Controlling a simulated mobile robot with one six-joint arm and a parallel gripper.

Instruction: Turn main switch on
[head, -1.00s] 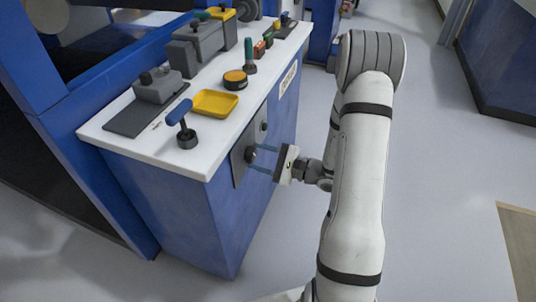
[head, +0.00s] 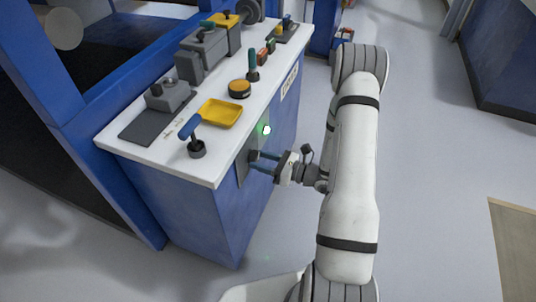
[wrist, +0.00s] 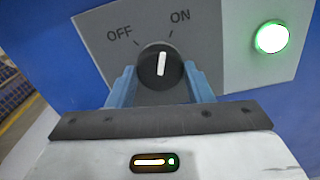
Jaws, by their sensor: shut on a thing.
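The main switch is a round black knob (wrist: 160,66) with a white mark, on a grey plate (wrist: 95,28) printed OFF and ON. The mark points up and slightly right, towards the ON side. My gripper (wrist: 161,82) is shut on the knob, with one blue finger at each side of it. A round lamp (wrist: 272,37) right of the plate is lit green; it also glows in the head view (head: 266,130). In the head view my gripper (head: 258,163) reaches the cabinet's side panel from the right, and the knob is mostly hidden by the fingers.
The blue cabinet (head: 190,205) has a white top (head: 150,150) carrying a blue-handled lever (head: 191,135), a yellow tray (head: 220,113), an orange-topped button (head: 239,88) and grey boxes (head: 203,55). The floor right of my arm is clear.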

